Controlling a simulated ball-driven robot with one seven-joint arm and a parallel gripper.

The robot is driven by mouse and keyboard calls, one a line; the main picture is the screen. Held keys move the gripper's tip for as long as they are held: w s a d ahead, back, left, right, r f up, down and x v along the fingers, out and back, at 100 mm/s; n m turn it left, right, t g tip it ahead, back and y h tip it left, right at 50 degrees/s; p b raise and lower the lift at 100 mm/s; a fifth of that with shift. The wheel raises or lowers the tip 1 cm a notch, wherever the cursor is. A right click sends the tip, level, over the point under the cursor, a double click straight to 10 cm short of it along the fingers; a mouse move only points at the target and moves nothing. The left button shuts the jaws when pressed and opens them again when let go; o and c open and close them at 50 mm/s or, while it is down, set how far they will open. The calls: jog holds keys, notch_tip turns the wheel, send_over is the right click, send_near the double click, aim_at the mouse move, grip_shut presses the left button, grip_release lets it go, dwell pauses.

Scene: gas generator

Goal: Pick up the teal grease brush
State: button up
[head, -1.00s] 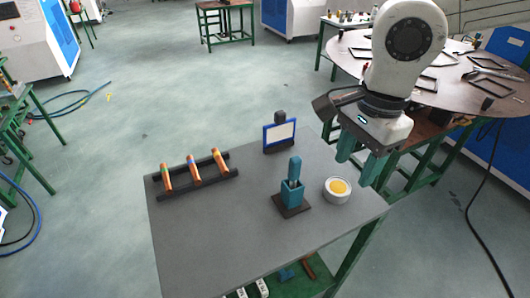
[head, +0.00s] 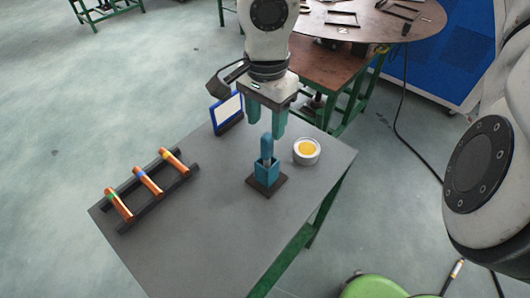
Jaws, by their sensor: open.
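The teal grease brush (head: 266,148) stands upright in a teal square holder (head: 266,170) on a dark base, on the grey table (head: 215,215). Its handle sticks up out of the holder, and its lower end is hidden inside. My gripper (head: 266,125) points down with its two teal fingers apart and empty. In the picture the fingers appear just above and behind the top of the handle, one to each side. I cannot tell the exact gap in depth.
A round tin with yellow contents (head: 307,151) stands close right of the holder. A blue-framed panel (head: 227,112) stands at the back edge. A black rack (head: 150,190) with orange-brown cylinders lies at left. The table's front middle is clear.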

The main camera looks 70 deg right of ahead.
aim_at(267, 136)
jog(key=shift+s+a+f+p, duration=0.1)
jog(key=shift+f+p, duration=0.1)
jog(key=shift+f, duration=1.2)
jog(key=shift+s+f+p, duration=0.1)
jog(key=shift+f+p, duration=0.05)
jog(key=shift+f, duration=1.2)
grip_shut()
